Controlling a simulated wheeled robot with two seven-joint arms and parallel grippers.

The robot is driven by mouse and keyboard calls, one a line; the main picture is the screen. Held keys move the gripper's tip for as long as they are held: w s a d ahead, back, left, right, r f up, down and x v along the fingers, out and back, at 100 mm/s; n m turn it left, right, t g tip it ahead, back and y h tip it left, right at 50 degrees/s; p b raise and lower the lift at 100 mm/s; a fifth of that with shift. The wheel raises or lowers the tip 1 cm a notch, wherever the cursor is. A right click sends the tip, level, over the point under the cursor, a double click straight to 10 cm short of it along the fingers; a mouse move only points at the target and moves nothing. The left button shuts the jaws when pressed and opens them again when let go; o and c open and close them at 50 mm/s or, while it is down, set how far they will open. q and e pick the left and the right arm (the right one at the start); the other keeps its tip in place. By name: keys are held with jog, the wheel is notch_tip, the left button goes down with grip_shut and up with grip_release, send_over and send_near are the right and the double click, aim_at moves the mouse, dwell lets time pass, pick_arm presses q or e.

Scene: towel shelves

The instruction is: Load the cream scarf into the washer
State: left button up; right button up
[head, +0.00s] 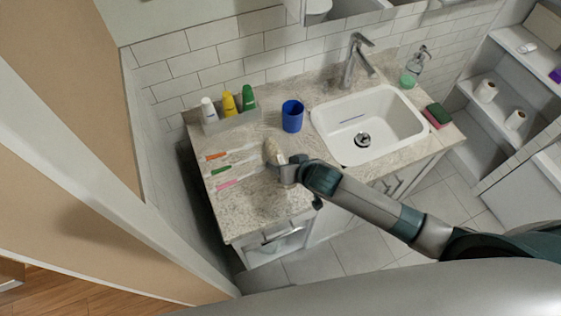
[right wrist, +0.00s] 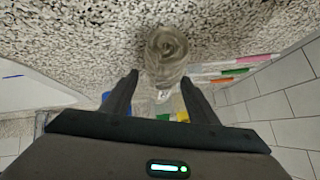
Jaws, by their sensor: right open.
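In the right wrist view my right gripper (right wrist: 159,80) is open, one finger on each side of the roll's line, with gaps visible. My left gripper is not in view. I cannot pick out a washer with certainty.
A blue cup (head: 292,116) and a tray (head: 232,121) with several bottles stand behind the roll. Toothbrushes (head: 221,170) in several colours lie to its left. The white sink (head: 368,125) is to the right. Shelves (head: 498,106) stand at far right. The counter's front left is clear.

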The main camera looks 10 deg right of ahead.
aim_at(277, 153)
jog(key=shift+c, duration=0.6)
jog(key=c, duration=0.8)
jog(key=shift+r, duration=0.1)
jog(key=shift+r+b, duration=0.3)
jog(key=shift+r, duration=0.05)
notch_tip(277, 153, up, 3)
jog(key=shift+r+b, duration=0.1)
jog(key=shift+b, duration=0.7)
jog(key=w+d+r+b, duration=0.3)
jog(key=d+r, duration=0.3)
jog(key=d, duration=0.4)
jog(key=shift+b, duration=0.55)
jog(key=shift+w+d+r, duration=0.15)
jog(key=shift+d+r, duration=0.3)
jog(key=shift+d, duration=0.2)
